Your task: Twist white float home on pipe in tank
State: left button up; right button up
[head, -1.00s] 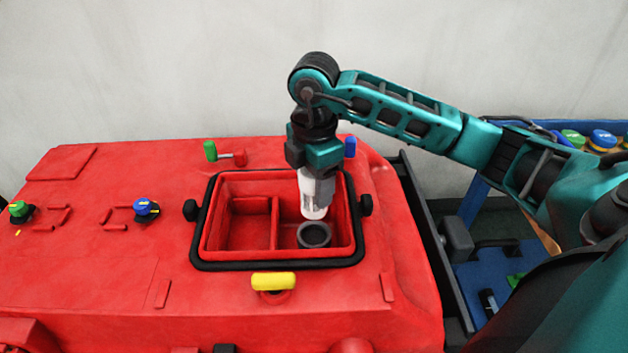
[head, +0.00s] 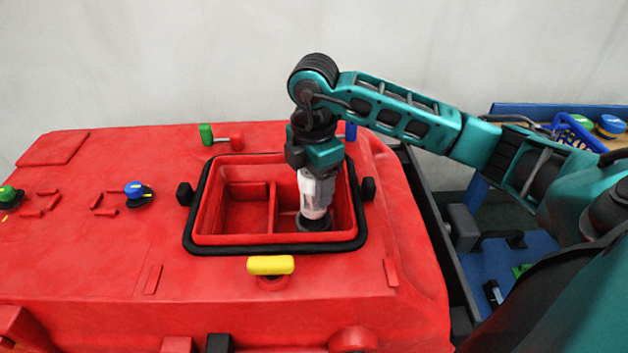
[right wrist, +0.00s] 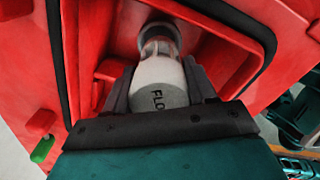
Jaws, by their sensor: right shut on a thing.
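The white float (head: 315,194) is upright in the right compartment of the open red tank (head: 235,240). Its lower end meets the dark round pipe (head: 314,223) on the compartment floor; I cannot tell how far on it sits. My right gripper (head: 317,178) points down and is shut on the float's upper part. In the right wrist view the float (right wrist: 159,85) sits between both fingers, with dark letters on its side, and the grey pipe ring (right wrist: 157,34) shows beyond its caged end. My left gripper is not in view.
A black rim (head: 190,225) frames the opening, and a red divider (head: 273,207) stands left of the float. A yellow handle (head: 270,265) lies in front. The left compartment is empty. A blue cart (head: 500,262) stands at right.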

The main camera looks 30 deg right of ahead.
jog(key=shift+n, duration=1.1)
jog(key=shift+n+b, duration=0.3)
jog(key=shift+n, duration=0.9)
jog(key=shift+n, duration=0.3)
jog(key=shift+n+b, duration=0.45)
jog(key=shift+n, duration=0.65)
jog(key=shift+f, duration=0.15)
